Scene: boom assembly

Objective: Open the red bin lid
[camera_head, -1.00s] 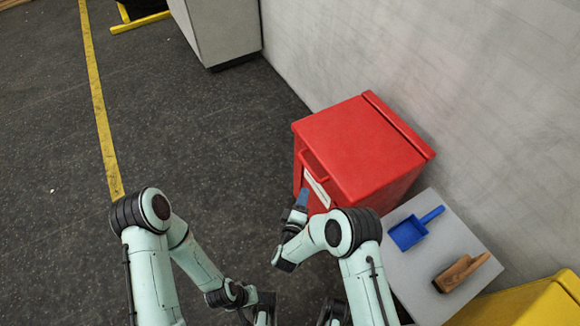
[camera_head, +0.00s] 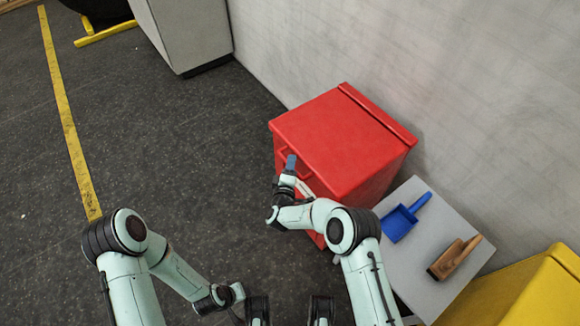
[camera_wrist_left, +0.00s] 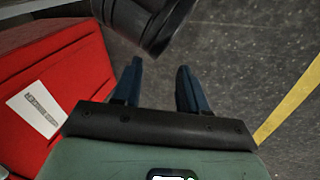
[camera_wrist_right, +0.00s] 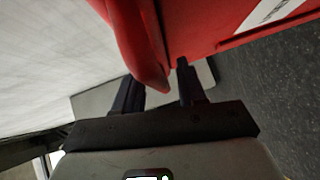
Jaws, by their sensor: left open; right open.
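The red bin (camera_head: 345,140) stands against the wall with its lid (camera_head: 340,125) closed. A red handle (camera_head: 293,163) is on its front edge. My right gripper (camera_head: 290,160) is at the handle in the head view. In the right wrist view, my right gripper (camera_wrist_right: 158,80) is open and the red handle (camera_wrist_right: 140,45) reaches down to between its fingertips; contact cannot be told. My left gripper (camera_wrist_left: 158,80) is open and empty in the left wrist view, with the bin's red side and white label (camera_wrist_left: 36,108) to its left. In the head view the left fingers are not clear.
A grey table (camera_head: 415,262) right of the bin holds a blue dustpan (camera_head: 402,220) and a wooden brush (camera_head: 455,257). A yellow bin (camera_head: 525,295) stands at the lower right. A grey cabinet (camera_head: 185,35) is at the back. The floor left of the bin is clear.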

